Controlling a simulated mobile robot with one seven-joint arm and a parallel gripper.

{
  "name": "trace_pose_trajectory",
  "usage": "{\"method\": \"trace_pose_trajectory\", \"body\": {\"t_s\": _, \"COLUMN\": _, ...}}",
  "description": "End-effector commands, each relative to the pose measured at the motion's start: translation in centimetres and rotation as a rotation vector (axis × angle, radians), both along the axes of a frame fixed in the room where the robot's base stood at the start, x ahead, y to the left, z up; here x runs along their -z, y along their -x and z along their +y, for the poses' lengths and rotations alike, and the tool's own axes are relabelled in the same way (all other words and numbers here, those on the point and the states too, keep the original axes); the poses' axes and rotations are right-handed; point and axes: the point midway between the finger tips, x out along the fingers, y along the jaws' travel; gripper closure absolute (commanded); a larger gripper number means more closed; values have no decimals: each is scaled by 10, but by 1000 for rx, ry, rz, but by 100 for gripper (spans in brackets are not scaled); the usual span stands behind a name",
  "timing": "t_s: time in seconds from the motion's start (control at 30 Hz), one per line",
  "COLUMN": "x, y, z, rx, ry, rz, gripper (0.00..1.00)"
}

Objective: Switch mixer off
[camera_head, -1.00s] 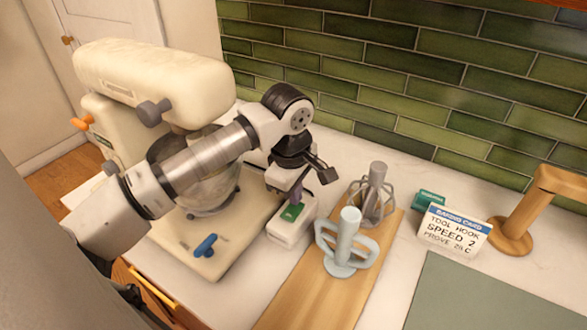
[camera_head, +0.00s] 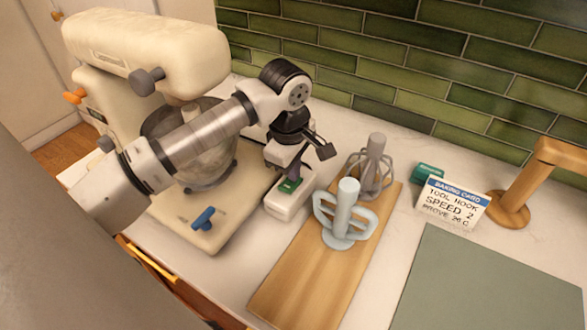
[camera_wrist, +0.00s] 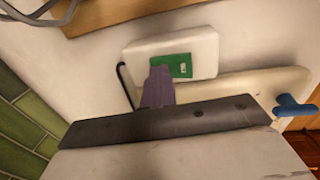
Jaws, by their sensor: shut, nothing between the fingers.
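The cream stand mixer (camera_head: 150,45) stands at the left with a glass bowl (camera_head: 200,165) under its head. Beside its base is a white switch box (camera_head: 282,207) with a green rocker (camera_head: 289,186). In the wrist view the box (camera_wrist: 200,48) and green rocker (camera_wrist: 178,65) lie just beyond my fingers. My gripper (camera_head: 296,170) is shut and empty, pointing down at the rocker. In the wrist view its purple-grey fingertip (camera_wrist: 158,85) overlaps the rocker's left part. I cannot tell whether it touches. My arm hides part of the bowl.
A blue lever (camera_head: 203,218) sits on the mixer base. A wooden board (camera_head: 300,285) right of the box holds a pale blue beater (camera_head: 347,215) and a grey whisk (camera_head: 374,170). A baking card (camera_head: 453,205) and wooden stand (camera_head: 512,207) are farther right. The green mat (camera_head: 490,285) is clear.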

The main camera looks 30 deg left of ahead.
Motion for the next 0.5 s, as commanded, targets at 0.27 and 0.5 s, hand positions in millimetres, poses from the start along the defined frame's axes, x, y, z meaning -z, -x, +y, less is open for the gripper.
{"method": "trace_pose_trajectory", "body": {"t_s": 0.27, "x": 2, "y": 12, "z": 0, "rx": -1, "ry": 2, "rz": 8, "gripper": 100}}
{"method": "trace_pose_trajectory", "body": {"t_s": 0.5, "x": -2, "y": 16, "z": -1, "rx": 0, "ry": 1, "rz": 5, "gripper": 100}}
